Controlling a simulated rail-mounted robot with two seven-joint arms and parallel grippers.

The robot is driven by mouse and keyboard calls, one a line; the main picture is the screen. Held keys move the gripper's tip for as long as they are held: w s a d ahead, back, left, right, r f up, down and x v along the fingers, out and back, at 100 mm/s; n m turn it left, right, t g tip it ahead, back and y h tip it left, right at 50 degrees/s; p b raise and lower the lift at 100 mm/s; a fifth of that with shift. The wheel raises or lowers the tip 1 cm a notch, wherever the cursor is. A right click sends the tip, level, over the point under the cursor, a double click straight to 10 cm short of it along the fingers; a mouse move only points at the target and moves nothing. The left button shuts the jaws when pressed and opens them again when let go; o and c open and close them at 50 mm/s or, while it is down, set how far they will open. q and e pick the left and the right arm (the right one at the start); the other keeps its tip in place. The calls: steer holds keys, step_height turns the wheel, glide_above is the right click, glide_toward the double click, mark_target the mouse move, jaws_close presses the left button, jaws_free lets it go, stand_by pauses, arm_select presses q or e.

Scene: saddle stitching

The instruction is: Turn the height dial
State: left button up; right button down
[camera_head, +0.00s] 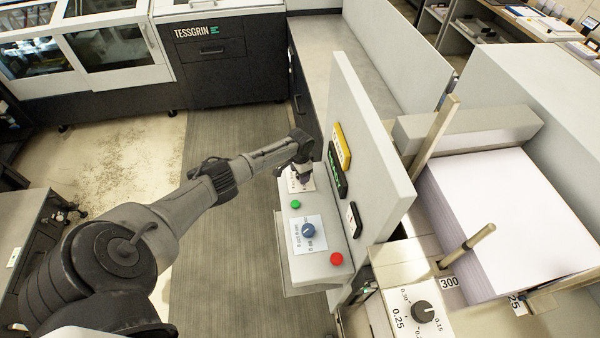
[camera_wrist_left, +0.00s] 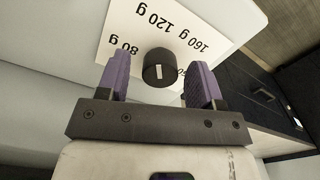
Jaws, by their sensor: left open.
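My left gripper (camera_head: 303,180) is over the far end of the light control panel (camera_head: 325,262), hiding the dial there in the head view. In the left wrist view, the open purple fingers (camera_wrist_left: 158,76) stand on both sides of a black round dial (camera_wrist_left: 159,70), with visible gaps. The dial has a white pointer mark on its face. It sits on a white card (camera_wrist_left: 180,28) marked 80 g, 120 g and 160 g. Whether the fingertips reach level with the dial is unclear. No dial is readably labelled height. My right gripper is not in view.
Nearer on the panel are a green button (camera_head: 295,204), a blue dial (camera_head: 308,230) and a red button (camera_head: 337,258). An upright light board (camera_head: 374,130) rises beside it. Another black dial (camera_head: 422,311), marked 0.25, is near the paper stack (camera_head: 510,215).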

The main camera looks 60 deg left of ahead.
arm_select(q)
step_height(320, 180, up, 14)
stand_by(0.6)
steer(key=shift+f, duration=0.1)
stand_by(0.5)
